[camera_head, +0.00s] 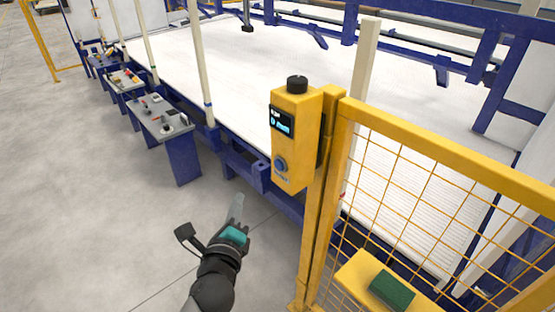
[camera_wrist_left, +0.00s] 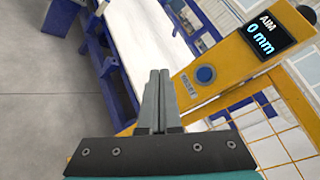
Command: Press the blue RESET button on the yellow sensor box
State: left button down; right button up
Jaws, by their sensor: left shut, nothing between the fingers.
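The yellow sensor box (camera_head: 296,140) is mounted on a yellow fence post in the head view. Its small screen reads 0 mm, and a black knob sits on top. The blue RESET button (camera_head: 281,164) is low on its front face. In the left wrist view the box (camera_wrist_left: 240,62) is tilted, with the blue button (camera_wrist_left: 206,74) right of the fingers. My left gripper (camera_head: 237,200) is shut and empty, below and left of the box, apart from the button. Its closed fingertips (camera_wrist_left: 159,73) point upward in the wrist view. My right gripper is not in view.
A yellow mesh fence (camera_head: 420,190) stands right of the box. A long white table with a blue frame (camera_head: 236,155) lies behind it. Small control benches (camera_head: 160,117) stand at the left. A yellow box with a green top (camera_head: 391,290) is low right. The grey floor at left is clear.

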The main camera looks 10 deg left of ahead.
aim_at(279, 165)
pick_arm(q)
notch_tip(279, 165, up, 2)
jog(key=shift+a+r+t, duration=0.1)
jog(key=shift+r+t, duration=0.15)
jog(key=shift+t, duration=0.05)
jog(key=shift+w, duration=0.1)
jog(key=w+d+b, duration=0.2)
jog(key=w+d, duration=0.3)
jog(key=w, duration=0.2)
jog(key=shift+d, duration=0.25)
dwell(2.0)
jog(key=shift+w+d, duration=0.25)
jog(key=shift+w, duration=0.05)
